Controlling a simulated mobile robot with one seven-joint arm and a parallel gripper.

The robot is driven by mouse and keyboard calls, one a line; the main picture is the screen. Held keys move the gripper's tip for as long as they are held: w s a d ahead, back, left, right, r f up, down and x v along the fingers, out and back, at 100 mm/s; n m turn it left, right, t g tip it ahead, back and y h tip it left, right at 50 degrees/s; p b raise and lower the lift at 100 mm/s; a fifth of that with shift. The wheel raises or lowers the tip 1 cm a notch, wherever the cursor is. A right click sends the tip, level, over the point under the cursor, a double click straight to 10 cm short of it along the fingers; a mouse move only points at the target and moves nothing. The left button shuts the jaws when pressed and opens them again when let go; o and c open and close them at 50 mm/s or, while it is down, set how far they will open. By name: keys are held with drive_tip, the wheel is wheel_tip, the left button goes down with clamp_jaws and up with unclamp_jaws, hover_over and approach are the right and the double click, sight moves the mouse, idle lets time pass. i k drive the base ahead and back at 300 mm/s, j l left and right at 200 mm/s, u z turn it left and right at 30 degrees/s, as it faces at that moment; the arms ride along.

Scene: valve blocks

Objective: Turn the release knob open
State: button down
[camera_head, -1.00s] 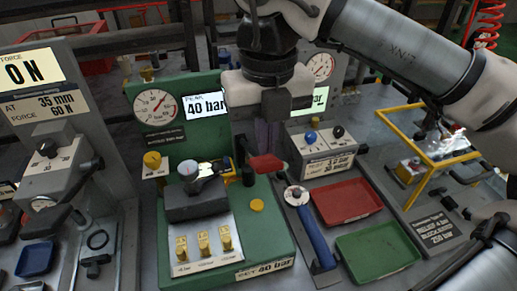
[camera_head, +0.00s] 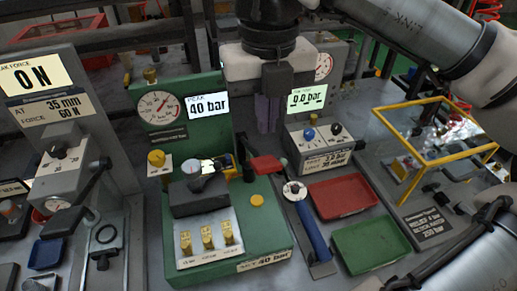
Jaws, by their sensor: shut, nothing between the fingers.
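The green valve station (camera_head: 266,232) stands in the middle, with a round gauge (camera_head: 158,107) and a "PEAK 40 bar" display (camera_head: 207,105) on its back panel. A yellow knob (camera_head: 156,158) sits on a white plate at its left. A flat yellow round button (camera_head: 257,200) is on its right side. I cannot read a label that tells which one is the release knob. My gripper (camera_head: 268,118) points down above the station's back right, behind and above the red handle (camera_head: 265,163). Its dark fingers are shut and empty, apart from both yellow parts.
A grey block with blue and black knobs (camera_head: 322,150) stands at right, under a "0.0 bar" display (camera_head: 307,98). Red (camera_head: 342,196) and green (camera_head: 372,246) trays and a blue-handled tool (camera_head: 312,225) lie in front. A yellow frame (camera_head: 440,148) rises farther right. A force tester (camera_head: 75,135) stands left.

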sight(157, 157)
drive_tip(key=k, duration=1)
